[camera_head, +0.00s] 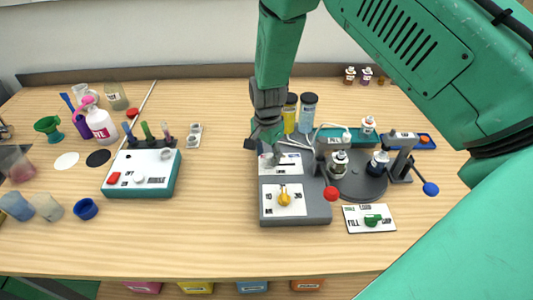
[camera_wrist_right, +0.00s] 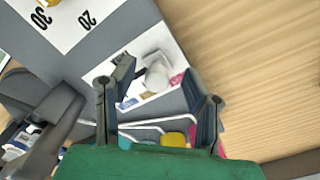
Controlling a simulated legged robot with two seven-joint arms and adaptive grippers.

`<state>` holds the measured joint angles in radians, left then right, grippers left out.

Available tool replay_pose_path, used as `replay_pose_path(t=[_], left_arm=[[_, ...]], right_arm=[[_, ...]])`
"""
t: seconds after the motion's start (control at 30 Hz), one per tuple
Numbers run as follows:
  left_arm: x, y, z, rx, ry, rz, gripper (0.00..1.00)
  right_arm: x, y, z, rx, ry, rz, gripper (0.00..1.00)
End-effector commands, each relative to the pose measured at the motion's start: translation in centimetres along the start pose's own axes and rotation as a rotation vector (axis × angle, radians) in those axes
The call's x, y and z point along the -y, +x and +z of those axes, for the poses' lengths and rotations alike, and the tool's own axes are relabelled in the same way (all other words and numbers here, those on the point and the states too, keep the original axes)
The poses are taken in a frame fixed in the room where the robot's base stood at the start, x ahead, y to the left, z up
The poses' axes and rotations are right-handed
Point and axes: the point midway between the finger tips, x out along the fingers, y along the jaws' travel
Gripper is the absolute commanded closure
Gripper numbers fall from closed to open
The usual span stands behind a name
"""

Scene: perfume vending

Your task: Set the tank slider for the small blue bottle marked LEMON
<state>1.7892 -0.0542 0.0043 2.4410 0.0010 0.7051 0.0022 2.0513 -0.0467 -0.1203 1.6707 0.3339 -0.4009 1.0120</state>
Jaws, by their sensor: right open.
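My right gripper (camera_head: 266,145) points down over the back plate of the grey dispenser (camera_head: 318,205). In the right wrist view its two fingers (camera_wrist_right: 160,85) are apart, one on each side of a pale grey slider knob (camera_wrist_right: 158,72). The knob sits on a white plate (camera_wrist_right: 140,48) with coloured marks; whether a finger touches it I cannot tell. In the head view the fingers partly hide this plate (camera_head: 291,162). A small dark blue bottle (camera_head: 379,161) stands on the round turntable (camera_head: 360,186); its label is too small to read. My left gripper is not in view.
A yellow dial (camera_head: 285,198) is on the dispenser's front plate, with a red-ball lever (camera_head: 331,193) beside it. A yellow tank (camera_head: 290,116) and a blue tank (camera_head: 307,116) stand behind. Another small bottle (camera_head: 338,166) is on the turntable. The front table strip is clear.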

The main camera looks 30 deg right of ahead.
Motion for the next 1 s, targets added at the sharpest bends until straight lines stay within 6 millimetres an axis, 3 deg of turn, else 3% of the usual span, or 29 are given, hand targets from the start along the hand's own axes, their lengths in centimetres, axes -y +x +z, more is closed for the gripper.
replay_pose_path(t=[0.27, 0.3, 0.4, 0.43, 0.63, 0.87, 1.0], left_arm=[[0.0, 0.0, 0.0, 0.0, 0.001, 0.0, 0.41], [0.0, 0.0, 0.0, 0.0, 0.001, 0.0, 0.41], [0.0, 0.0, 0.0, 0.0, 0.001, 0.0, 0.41], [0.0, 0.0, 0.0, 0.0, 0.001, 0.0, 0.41], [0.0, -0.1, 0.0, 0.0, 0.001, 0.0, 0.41], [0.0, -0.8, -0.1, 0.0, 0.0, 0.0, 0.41], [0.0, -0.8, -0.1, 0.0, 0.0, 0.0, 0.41]], right_arm=[[0.0, 0.2, -0.1, 0.001, 0.001, -0.001, 0.58], [0.0, 0.2, 0.0, 0.0, 0.0, -0.001, 0.62], [0.0, 0.2, 0.0, 0.0, 0.0, 0.0, 0.97], [0.0, 0.2, 0.0, -0.001, 0.0, 0.0, 1.0], [-0.2, 0.1, 0.1, 0.0, 0.001, 0.001, 1.0], [-2.6, -0.1, -2.1, 0.004, 0.002, 0.004, 1.0], [-2.7, 0.0, -2.2, 0.004, -0.001, 0.001, 1.0]])
